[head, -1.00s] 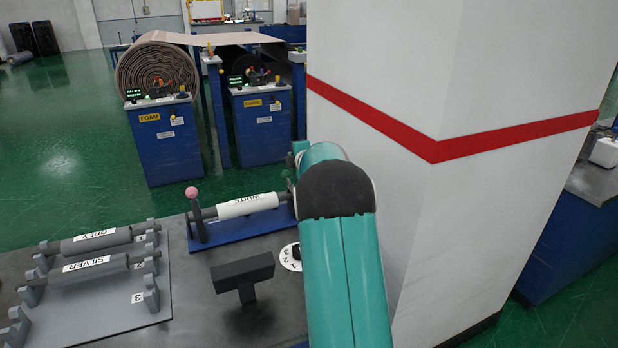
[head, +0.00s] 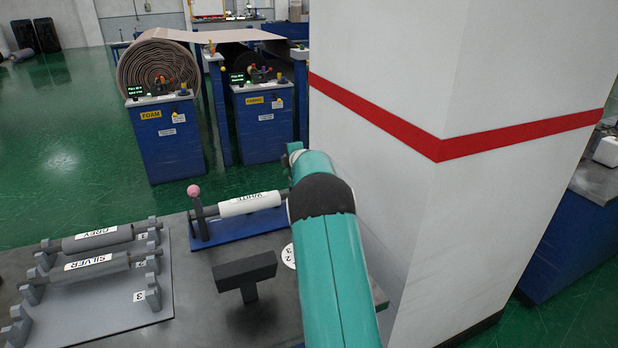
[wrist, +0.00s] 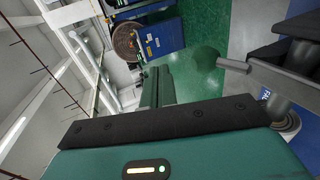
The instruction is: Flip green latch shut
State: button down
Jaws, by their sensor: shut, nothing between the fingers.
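A white roll (head: 250,203) labelled WHITE lies on a blue stand (head: 222,230) in the head view. A post with a pink ball (head: 193,190) stands at its left end. My arm covers the stand's right end, so no green latch shows clearly there. In the wrist view a round green shape (wrist: 207,60), possibly the latch's knob, blends with the green floor, beside the end of a grey rod. My gripper (wrist: 158,86) shows as a narrow teal piece in the wrist view, shut and empty. It appears left of the green shape; contact cannot be told.
A dark T-shaped stand (head: 245,271) is nearer me. A white pillar (head: 400,200) with a red stripe rises close on the right of my arm.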

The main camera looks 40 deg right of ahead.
jog(key=shift+w+f+g, duration=0.35)
jog(key=shift+f+g, duration=0.05)
jog(key=shift+f, duration=0.05)
jog(key=shift+w+d+f, duration=0.15)
jog(key=shift+w+f, duration=0.1)
jog(key=shift+f, duration=0.2)
jog(key=shift+w+d+f, duration=0.1)
jog(key=shift+w+f, duration=0.1)
jog(key=shift+f, duration=0.1)
dwell(0.3)
